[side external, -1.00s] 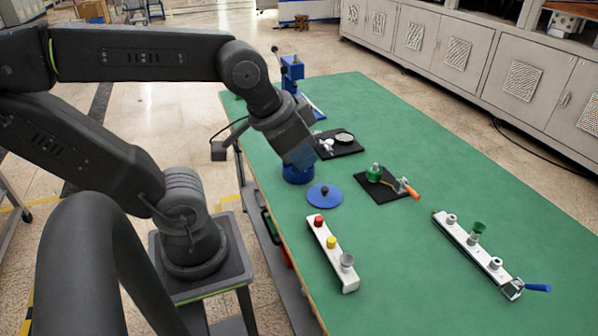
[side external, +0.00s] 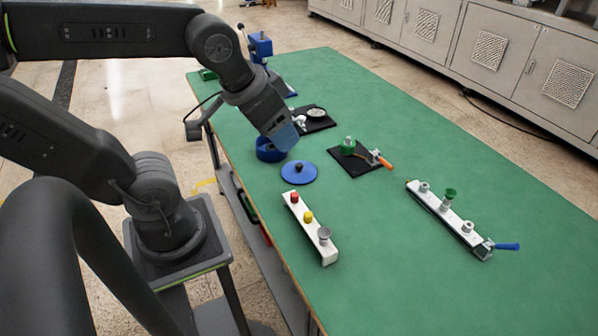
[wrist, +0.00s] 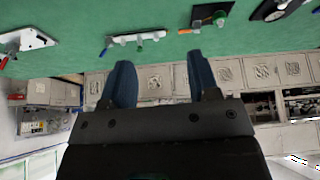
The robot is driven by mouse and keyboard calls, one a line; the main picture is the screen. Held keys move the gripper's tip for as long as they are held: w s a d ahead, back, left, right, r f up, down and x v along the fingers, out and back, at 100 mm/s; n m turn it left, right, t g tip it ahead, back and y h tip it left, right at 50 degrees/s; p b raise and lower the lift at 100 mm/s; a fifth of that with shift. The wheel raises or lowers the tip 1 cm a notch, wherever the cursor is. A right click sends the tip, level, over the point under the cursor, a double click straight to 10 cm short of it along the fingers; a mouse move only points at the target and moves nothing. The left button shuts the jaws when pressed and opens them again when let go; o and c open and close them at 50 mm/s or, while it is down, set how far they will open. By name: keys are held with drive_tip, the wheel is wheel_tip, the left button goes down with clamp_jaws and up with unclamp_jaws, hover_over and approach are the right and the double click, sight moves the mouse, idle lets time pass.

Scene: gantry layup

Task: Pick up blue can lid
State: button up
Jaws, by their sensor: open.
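The blue can lid (side external: 299,174) is a flat blue disc with a dark knob in its middle. It lies on the green table, just in front of the round blue can (side external: 268,150). My gripper (side external: 285,138) hangs above the can, up and to the left of the lid, and does not touch the lid. In the wrist view my gripper (wrist: 160,75) shows two blue fingers spread apart with nothing between them. The lid is not visible in the wrist view.
A white strip with red and yellow buttons (side external: 310,228) lies in front of the lid. A black plate with a green part (side external: 358,160) is to the right. A white rail (side external: 445,215) lies farther right. Bare green table (side external: 375,260) separates the strips.

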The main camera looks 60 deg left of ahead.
drive_tip(key=w+a+f+n+g+y, duration=0.2)
drive_tip(key=w+a+f+n, duration=0.3)
drive_tip(key=w+a+n, duration=0.3)
drive_tip(key=n+g, duration=0.2)
drive_tip(key=n, duration=0.3)
approach(299, 165)
drive_tip(key=f, duration=0.2)
drive_tip(key=a+f, duration=0.1)
drive_tip(key=shift+w+f+y, duration=0.3)
drive_tip(key=shift+w+f, duration=0.05)
drive_tip(key=shift+w, duration=0.05)
drive_tip(key=shift+d+x, duration=0.1)
drive_tip(key=shift+x, duration=1.25)
drive_tip(key=shift+d+x, duration=0.15)
drive_tip(key=shift+x, duration=1.2)
drive_tip(key=shift+s, duration=0.1)
drive_tip(key=c, duration=1)
